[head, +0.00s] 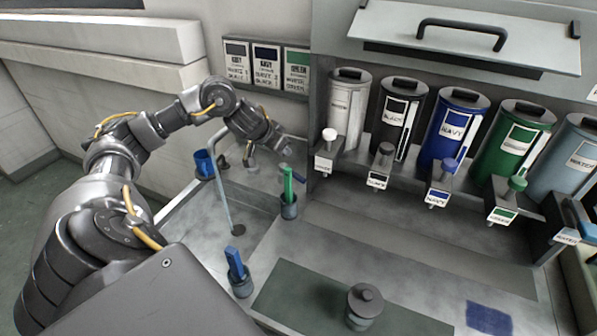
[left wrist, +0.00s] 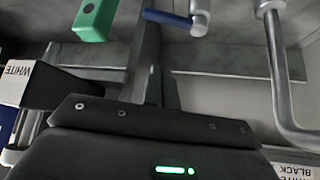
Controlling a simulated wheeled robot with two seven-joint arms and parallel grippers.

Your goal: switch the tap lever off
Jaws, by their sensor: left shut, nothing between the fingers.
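The tap has a curved grey spout (head: 222,138) at the back of the sink; it also shows as a bent pipe in the left wrist view (left wrist: 272,70). A thin pale stream (head: 225,195) runs from the spout down to the dark drain. The blue lever (head: 299,178) sticks out beside the tap; in the left wrist view the lever (left wrist: 168,18) points left from a grey post. My left gripper (head: 286,150) is shut and empty, behind and above the lever in the head view. In the left wrist view its fingers (left wrist: 163,80) appear apart from the lever.
A green-handled tool (head: 287,185) stands in a holder close to the lever. A blue cup (head: 204,163) and a blue-handled tool (head: 236,258) are nearby. Labelled canisters (head: 458,125) line the right. A lidded pot (head: 364,303) stands on a dark mat.

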